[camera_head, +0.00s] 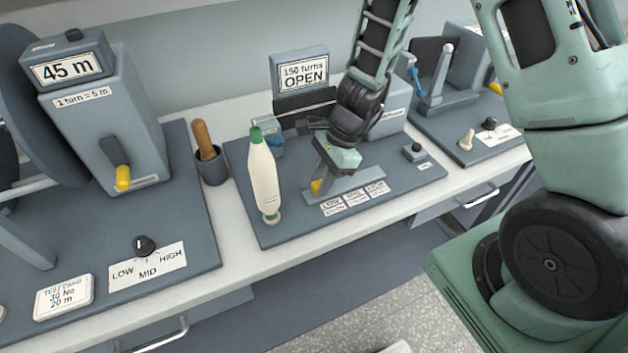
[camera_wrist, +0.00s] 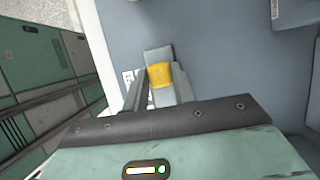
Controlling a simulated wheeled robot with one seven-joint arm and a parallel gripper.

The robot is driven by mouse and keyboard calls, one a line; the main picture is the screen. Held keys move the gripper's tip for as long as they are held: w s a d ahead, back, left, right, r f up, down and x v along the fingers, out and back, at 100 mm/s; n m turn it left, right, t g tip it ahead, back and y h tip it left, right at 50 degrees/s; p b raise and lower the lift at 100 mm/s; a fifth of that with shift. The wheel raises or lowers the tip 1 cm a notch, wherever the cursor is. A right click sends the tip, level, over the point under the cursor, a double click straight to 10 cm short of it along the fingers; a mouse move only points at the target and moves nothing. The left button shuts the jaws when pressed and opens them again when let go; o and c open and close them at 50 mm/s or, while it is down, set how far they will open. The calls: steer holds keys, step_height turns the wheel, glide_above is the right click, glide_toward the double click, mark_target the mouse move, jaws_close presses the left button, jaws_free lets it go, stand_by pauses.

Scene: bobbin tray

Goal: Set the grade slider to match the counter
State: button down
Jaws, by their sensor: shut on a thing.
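The grade slider's yellow knob (camera_head: 317,187) sits at the left end of its pale rail (camera_head: 350,190), by the LOW label. The label plates (camera_head: 354,198) read LOW, MID and HIGH, with small print I cannot read surely. My gripper (camera_head: 322,180) is down at the rail and shut on the knob. In the wrist view the yellow knob (camera_wrist: 160,75) shows at the fingers (camera_wrist: 156,95). A counter box (camera_head: 67,70) at the left reads 45 m, with "1 turn = 5 m" below it. A sign (camera_head: 303,74) behind the slider reads 150 turns OPEN.
A white bobbin-like bottle (camera_head: 263,180) with a green top stands just left of my gripper. A cup (camera_head: 212,168) holds a wooden handle. A dial (camera_head: 145,246) marked LOW, MID, HIGH is at the front left. A small button block (camera_head: 414,151) is right of the rail.

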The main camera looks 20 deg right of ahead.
steer(key=shift+d, duration=0.75)
steer(key=c, duration=1.1)
jaws_free()
steer(key=shift+r, duration=0.1)
steer(key=v, duration=1.7)
steer(key=shift+d+p, duration=0.15)
steer(key=shift+p, duration=0.25)
